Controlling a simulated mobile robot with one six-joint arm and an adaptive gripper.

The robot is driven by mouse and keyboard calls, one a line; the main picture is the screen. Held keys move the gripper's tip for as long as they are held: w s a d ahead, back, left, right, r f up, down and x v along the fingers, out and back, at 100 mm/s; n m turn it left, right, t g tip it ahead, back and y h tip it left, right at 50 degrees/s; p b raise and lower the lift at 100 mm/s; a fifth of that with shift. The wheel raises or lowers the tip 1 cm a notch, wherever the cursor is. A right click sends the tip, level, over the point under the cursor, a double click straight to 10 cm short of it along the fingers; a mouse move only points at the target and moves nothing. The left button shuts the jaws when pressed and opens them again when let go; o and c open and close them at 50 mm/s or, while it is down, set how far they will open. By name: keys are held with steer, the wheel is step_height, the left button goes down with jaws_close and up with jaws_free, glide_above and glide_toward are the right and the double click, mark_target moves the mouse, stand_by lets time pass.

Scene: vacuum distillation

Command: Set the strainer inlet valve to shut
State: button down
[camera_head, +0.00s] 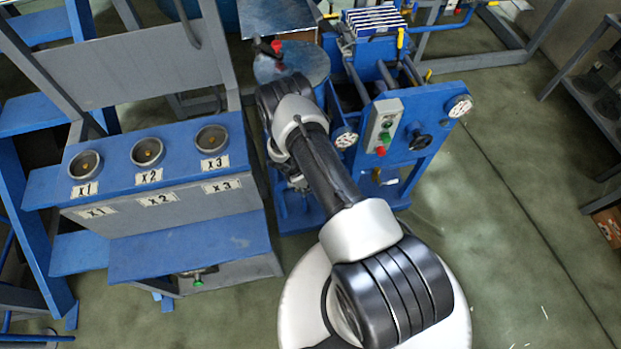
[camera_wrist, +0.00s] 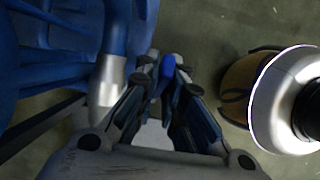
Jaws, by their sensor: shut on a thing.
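In the wrist view my gripper (camera_wrist: 161,68) has its two dark fingertips closed about a small blue piece (camera_wrist: 168,62), which looks like the handle of the strainer inlet valve. Only the piece's tip shows between the fingers; the valve body is not clearly seen, and I cannot tell which way the handle is set. A blue pipe with a silver sleeve (camera_wrist: 108,80) runs just left of the fingers. In the head view my arm covers most of the gripper and the valve area.
In the head view a blue filter-press frame (camera_head: 425,102) with a control box (camera_head: 381,125) and gauges stands right of my arm. A blue bench (camera_head: 190,250) with sockets marked x1, x2 and x3 stands left.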

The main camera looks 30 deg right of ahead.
steer(key=shift+w+a+r+h+b, duration=0.1)
steer(key=shift+w+a+h+b, duration=0.05)
steer(key=shift+a+h+b, duration=0.4)
steer(key=shift+d, duration=0.1)
steer(key=c, duration=1.7)
jaws_free()
steer(key=shift+r, duration=0.1)
step_height(320, 180, up, 10)
